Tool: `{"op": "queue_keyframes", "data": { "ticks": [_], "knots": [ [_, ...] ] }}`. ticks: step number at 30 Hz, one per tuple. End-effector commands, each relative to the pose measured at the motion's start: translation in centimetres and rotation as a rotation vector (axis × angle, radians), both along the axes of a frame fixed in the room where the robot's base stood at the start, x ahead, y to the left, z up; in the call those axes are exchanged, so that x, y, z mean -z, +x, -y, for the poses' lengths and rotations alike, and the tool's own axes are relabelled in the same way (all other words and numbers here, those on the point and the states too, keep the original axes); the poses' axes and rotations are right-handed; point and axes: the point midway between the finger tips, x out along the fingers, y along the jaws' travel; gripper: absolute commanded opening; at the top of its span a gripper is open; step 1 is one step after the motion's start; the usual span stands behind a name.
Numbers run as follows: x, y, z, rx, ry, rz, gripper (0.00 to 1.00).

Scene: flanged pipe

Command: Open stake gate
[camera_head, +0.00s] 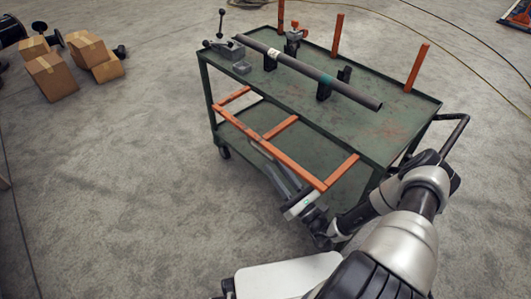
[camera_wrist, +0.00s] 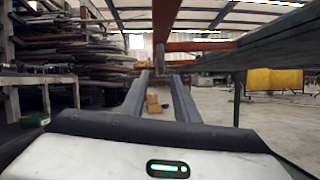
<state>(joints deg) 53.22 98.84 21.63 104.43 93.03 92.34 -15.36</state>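The orange stake gate (camera_head: 268,143) hangs out from the near side of the green cart (camera_head: 375,140), its long rail sloping down to the right. Short orange crossbars (camera_head: 281,127) run from the rail toward the cart. My gripper (camera_head: 262,152) is beside and below the rail's middle, partly overlapped by it. In the wrist view, the gripper's two grey fingers (camera_wrist: 158,82) stand apart with a gap between them. The orange rail (camera_wrist: 166,22) runs away above that gap. I cannot tell whether a finger touches it.
A long dark pipe (camera_head: 330,82) rests on supports on the cart top. Upright orange stakes (camera_head: 416,68) stand along the far side. A cart handle (camera_head: 452,132) is near my arm. Cardboard boxes (camera_head: 52,78) sit at the left; the floor between is clear.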

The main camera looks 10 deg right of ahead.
Motion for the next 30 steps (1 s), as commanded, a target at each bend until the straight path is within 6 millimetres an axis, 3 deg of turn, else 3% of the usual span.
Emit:
{"op": "queue_keyframes", "data": {
  "ticks": [9,22,27,30],
  "knots": [
    [-2.0,4.2,-2.4,-0.002,-0.002,0.000,0.28],
    [-2.3,5.0,-2.8,-0.001,-0.001,0.000,0.28],
    [-2.3,5.0,-2.8,-0.001,-0.001,0.000,0.00],
    [-2.3,5.0,-2.8,-0.001,-0.001,0.000,0.00]
  ]
}}
